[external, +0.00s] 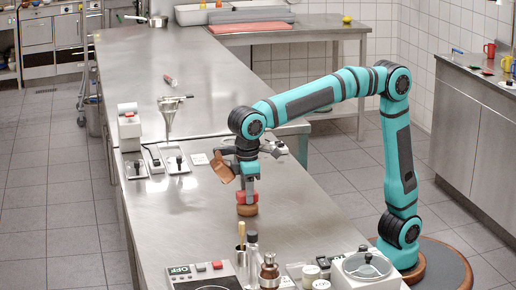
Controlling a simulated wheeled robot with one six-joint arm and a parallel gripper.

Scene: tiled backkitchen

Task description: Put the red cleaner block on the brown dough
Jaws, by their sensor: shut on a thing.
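My gripper (247,186) points straight down over the steel counter (300,222) and is shut on the red cleaner block (247,197). The brown dough (247,210) is a small round piece on the counter, directly below the block. The block appears to touch the dough's top, though a small gap cannot be ruled out from this view. The fingertips are small here and partly merge with the block.
A copper-coloured item (222,168) shows just left of my gripper. The counter right of the dough is clear.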

